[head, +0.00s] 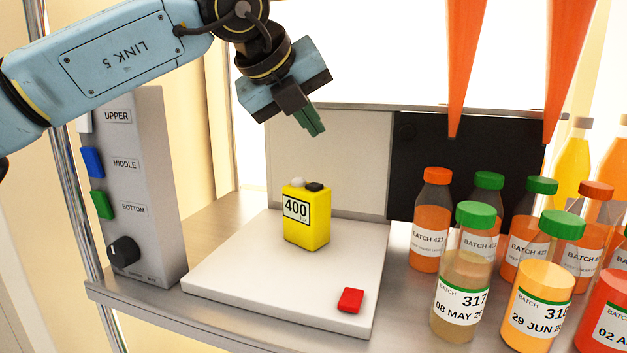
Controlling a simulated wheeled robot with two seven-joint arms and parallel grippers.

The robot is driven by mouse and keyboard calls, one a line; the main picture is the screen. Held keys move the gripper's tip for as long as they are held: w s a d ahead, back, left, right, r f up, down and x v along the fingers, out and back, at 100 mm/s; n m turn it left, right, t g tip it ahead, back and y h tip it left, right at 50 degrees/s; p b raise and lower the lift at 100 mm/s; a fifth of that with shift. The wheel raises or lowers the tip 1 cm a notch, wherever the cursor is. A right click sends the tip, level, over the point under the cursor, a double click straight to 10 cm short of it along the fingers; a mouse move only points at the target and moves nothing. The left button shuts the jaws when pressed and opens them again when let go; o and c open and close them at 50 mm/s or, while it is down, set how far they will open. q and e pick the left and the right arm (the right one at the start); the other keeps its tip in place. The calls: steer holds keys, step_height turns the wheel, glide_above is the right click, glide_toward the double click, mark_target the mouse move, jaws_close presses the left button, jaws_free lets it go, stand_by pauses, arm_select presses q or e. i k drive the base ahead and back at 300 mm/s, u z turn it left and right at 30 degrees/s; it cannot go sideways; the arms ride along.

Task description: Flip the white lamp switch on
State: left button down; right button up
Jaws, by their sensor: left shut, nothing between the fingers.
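The grey control panel (143,190) stands upright at the left of the shelf. A white switch (84,122) sits at its left edge beside the label UPPER, partly covered by my left arm. Below it are a blue switch (92,162) by MIDDLE and a green switch (102,205) by BOTTOM. My left gripper (314,130) is shut and empty, with greenish fingertips pointing down. It is in the air above the yellow block, well to the right of the panel. My right gripper is not in view.
A black knob (124,251) is low on the panel. A yellow block (307,233) marked 400 stands on a white platform (250,290) with a red button (350,300). Several juice bottles (462,275) crowd the right. Two orange tapered shapes (464,60) hang at upper right.

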mark_target(84, 123)
steer(key=k, duration=1)
